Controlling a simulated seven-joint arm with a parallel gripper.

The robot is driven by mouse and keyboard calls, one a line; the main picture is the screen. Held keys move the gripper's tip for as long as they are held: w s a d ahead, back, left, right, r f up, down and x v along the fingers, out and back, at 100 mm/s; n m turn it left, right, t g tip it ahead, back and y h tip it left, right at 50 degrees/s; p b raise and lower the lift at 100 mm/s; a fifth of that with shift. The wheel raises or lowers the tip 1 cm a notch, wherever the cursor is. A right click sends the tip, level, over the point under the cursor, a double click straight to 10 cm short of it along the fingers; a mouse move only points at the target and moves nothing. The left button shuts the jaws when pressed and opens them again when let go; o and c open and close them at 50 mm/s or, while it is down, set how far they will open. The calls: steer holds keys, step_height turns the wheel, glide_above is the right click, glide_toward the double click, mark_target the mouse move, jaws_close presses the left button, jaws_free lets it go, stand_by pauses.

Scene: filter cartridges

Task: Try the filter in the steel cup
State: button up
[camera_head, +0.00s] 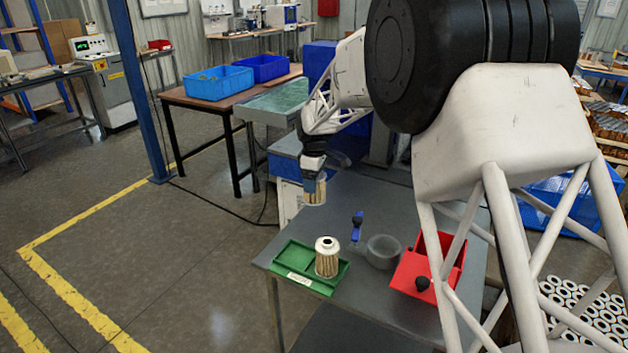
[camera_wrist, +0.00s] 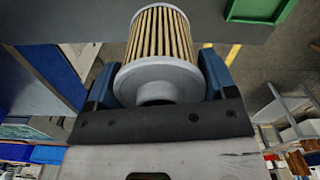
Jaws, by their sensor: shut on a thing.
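My gripper (camera_head: 314,180) is shut on a pleated filter cartridge (camera_head: 315,194), held upright in the air near the far left edge of the table. The held filter also shows in the wrist view (camera_wrist: 160,50), with its grey end cap and short neck between the two blue fingers (camera_wrist: 158,85). A second filter (camera_head: 327,258) with a white top and tan pleats stands upright in the green tray (camera_head: 288,248). The steel cup (camera_head: 382,252), a grey round cup, stands on the table to the right of the green tray, apart from the held filter.
A red bin (camera_head: 408,277) with a black knob stands right of the cup. The grey table (camera_head: 335,205) is bare behind the tray. My arm hides part of the table's right side.

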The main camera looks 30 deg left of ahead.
steer(key=w+d+m, duration=0.2)
steer(key=d+m, duration=0.1)
steer(key=d, duration=1.6)
steer(key=s+d, duration=0.6)
steer(key=shift+f+n, duration=0.2)
steer(key=shift+n, duration=0.2)
steer(key=shift+d+f, duration=0.1)
steer(key=shift+f, duration=0.1)
steer(key=shift+f, duration=1.55)
steer(key=shift+f, duration=0.55)
stand_by(0.5)
steer(key=o, duration=0.9)
steer(key=shift+r, duration=1.15)
